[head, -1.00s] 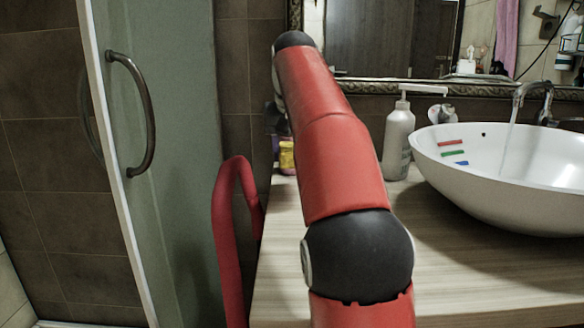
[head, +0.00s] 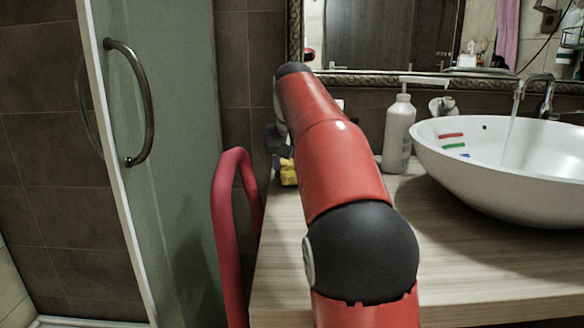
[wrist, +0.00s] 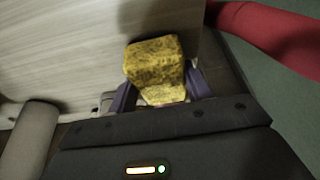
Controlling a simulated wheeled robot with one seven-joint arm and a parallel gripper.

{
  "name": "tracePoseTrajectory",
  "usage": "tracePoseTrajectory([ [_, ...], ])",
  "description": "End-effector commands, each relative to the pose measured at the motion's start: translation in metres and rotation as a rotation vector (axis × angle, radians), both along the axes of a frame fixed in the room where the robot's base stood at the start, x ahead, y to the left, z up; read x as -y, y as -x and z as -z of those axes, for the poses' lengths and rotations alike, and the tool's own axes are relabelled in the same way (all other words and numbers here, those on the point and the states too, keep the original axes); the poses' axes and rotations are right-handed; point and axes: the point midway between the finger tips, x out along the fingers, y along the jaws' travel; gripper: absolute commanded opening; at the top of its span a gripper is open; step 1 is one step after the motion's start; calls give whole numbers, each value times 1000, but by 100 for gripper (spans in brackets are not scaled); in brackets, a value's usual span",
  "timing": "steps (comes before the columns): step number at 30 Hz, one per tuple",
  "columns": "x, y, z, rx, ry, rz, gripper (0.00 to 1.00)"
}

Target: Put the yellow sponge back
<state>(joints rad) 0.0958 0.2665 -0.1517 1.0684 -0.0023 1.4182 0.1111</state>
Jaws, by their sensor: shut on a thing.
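The yellow sponge (wrist: 155,65) is between the two purple-grey fingers of my gripper (wrist: 160,93) in the wrist view. The gripper is shut on it, and the sponge sticks out past the fingertips. Pale wood countertop (wrist: 60,45) shows behind it. In the head view the yellow sponge (head: 289,172) shows only in part, at the left of my red arm, over the back left of the countertop (head: 285,270). My arm hides most of the gripper there. I cannot tell whether the sponge touches the counter.
A white pump bottle (head: 398,135) stands right of my arm. A white vessel basin (head: 500,185) with coloured stripes sits further right, under a running tap (head: 540,98). A glass shower door (head: 170,200) with a metal handle (head: 146,110) stands at the left. The front counter beside my arm is clear.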

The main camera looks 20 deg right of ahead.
Motion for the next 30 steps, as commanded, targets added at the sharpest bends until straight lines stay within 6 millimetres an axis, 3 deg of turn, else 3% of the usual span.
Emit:
tracePoseTrajectory([
  [6,0,0,6,0,0,0,32],
  [7,0,0,6,0,0,0,51],
  [12,0,0,5,0,0,0,72],
  [23,0,0,7,-1,0,0,72],
  [30,-5,17,-33,2,1,-1,72],
])
